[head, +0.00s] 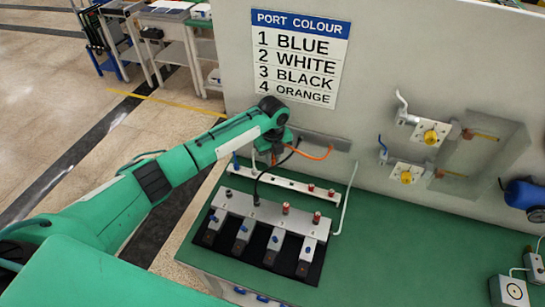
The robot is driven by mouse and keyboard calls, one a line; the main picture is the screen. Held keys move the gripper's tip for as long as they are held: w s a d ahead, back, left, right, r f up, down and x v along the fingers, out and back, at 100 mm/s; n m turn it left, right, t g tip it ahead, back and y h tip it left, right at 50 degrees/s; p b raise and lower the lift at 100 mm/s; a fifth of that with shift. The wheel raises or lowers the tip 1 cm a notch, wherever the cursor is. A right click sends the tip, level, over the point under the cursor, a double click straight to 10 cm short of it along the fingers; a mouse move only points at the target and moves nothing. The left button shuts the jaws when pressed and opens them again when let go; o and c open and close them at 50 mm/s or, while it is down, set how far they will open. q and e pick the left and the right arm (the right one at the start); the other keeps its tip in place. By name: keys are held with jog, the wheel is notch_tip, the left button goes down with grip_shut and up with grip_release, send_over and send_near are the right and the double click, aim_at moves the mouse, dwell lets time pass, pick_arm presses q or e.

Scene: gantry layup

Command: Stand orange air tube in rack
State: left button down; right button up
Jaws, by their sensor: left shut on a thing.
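My left gripper (274,154) is at the end of the green arm, over the back of the bench. The gripper is shut, apparently on the orange air tube (318,157). The orange tube curves right from it, in front of a grey wall bracket (325,140). The fingertips are small and partly hidden by the wrist. A black tube (262,178) arcs from near the gripper down to the block. My right gripper is not in view.
A silver port block (265,209) with several valve units stands on a dark mat. A port colour sign (299,58) on the wall reads 4 orange.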

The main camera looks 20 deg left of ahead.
pick_arm(q)
jog(key=shift+f+b, duration=1.25)
jog(key=shift+f, duration=0.95)
jog(key=shift+f+b, duration=0.3)
jog(key=shift+f, duration=0.45)
jog(key=shift+r+p, duration=0.1)
jog(key=shift+p, duration=0.25)
jog(key=shift+f, duration=0.45)
jog(key=shift+f+b, duration=0.75)
jog(key=shift+f, duration=0.3)
